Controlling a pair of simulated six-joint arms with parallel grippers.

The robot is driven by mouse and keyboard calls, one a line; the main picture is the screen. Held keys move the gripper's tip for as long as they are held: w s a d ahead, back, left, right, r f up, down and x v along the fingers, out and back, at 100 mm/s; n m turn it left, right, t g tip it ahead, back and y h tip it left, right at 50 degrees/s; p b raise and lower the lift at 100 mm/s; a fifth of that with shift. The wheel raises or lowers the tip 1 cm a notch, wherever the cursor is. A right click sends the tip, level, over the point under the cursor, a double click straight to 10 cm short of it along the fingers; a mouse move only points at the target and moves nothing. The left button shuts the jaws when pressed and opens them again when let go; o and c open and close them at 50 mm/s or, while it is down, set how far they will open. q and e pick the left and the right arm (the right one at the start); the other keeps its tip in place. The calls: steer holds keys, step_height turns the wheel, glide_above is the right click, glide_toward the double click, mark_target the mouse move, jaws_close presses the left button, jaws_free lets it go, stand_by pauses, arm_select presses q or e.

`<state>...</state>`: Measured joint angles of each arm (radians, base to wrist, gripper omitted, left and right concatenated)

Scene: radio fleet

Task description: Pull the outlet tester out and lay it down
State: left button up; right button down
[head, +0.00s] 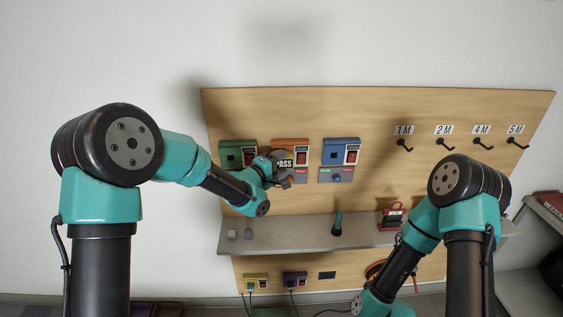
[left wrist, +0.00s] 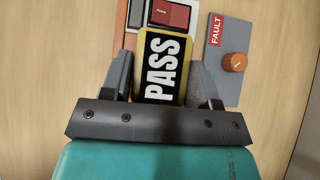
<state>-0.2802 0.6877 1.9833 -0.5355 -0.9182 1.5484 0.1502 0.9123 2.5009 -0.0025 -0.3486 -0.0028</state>
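The outlet tester (left wrist: 163,68) is a yellow-edged block with a black and white PASS label. In the left wrist view it sits between the two fingers of my left gripper (left wrist: 163,75), which lie close along both its sides, so the gripper looks shut on it. In the head view the tester (head: 284,160) is in front of the orange outlet box (head: 290,145) on the wooden board. Whether it is still plugged in is hidden. My left gripper (head: 280,172) partly covers it there. My right gripper is not visible; its arm runs down past the bottom edge.
Green (head: 238,153) and blue (head: 341,151) boxes flank the orange one. A FAULT plate (left wrist: 224,58) with an orange knob is close by.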

arm_select(q)
steer(key=c, duration=0.9)
steer(key=shift+o, duration=0.2)
steer(key=shift+s+d, duration=0.1)
steer(key=shift+s, duration=1.2)
stand_by(0.8)
steer(key=shift+s+d, duration=0.1)
steer(key=shift+s, duration=1.6)
